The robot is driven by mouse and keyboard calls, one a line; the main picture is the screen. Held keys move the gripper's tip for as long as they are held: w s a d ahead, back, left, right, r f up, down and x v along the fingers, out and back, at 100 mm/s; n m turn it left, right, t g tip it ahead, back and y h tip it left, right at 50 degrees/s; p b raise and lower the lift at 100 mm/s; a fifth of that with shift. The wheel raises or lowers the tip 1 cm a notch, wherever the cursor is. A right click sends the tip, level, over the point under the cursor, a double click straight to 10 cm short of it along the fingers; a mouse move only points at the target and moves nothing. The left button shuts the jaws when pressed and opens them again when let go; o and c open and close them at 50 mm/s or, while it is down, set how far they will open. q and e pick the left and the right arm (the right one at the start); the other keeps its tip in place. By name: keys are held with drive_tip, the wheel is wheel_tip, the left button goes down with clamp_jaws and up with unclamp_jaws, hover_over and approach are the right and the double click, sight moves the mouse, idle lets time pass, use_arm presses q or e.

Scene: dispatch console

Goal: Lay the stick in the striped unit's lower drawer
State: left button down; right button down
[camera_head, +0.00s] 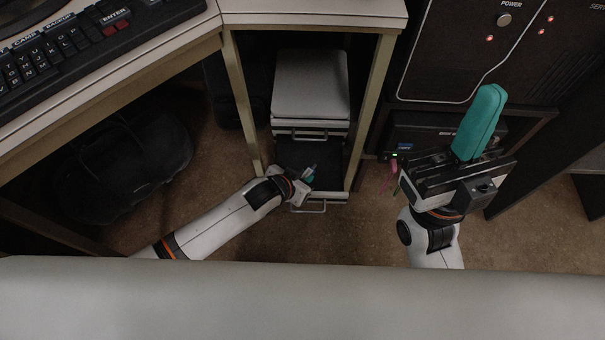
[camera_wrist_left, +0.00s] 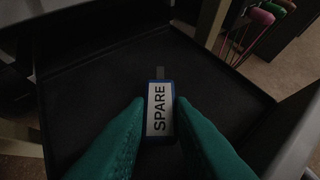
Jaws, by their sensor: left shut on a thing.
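The stick (camera_wrist_left: 160,110) is blue with a white label reading SPARE and a metal plug end. My left gripper (camera_head: 310,178) is shut on it; its teal fingers (camera_wrist_left: 155,125) flank the stick in the left wrist view. The drawer unit (camera_head: 310,85) stands under the desk; I cannot make out stripes on it. Its lower drawer (camera_head: 308,160) is pulled out, dark inside, with the gripper over its front part. I cannot tell whether the stick touches the drawer floor (camera_wrist_left: 95,95). My right gripper (camera_head: 480,122) is raised at the right, its teal fingers together and empty.
Desk legs (camera_head: 240,100) stand close on both sides of the drawer unit. A dark bag (camera_head: 130,165) lies on the floor at left. A black cabinet (camera_head: 500,50) stands at right, with coloured cables (camera_wrist_left: 262,17) near the drawer. A keyboard (camera_head: 65,45) is on the desk.

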use_arm(q)
drive_tip(key=shift+f, duration=0.4)
drive_tip(key=c, duration=1.2)
unclamp_jaws()
drive_tip(key=shift+s+f, duration=0.1)
drive_tip(key=shift+s, duration=0.05)
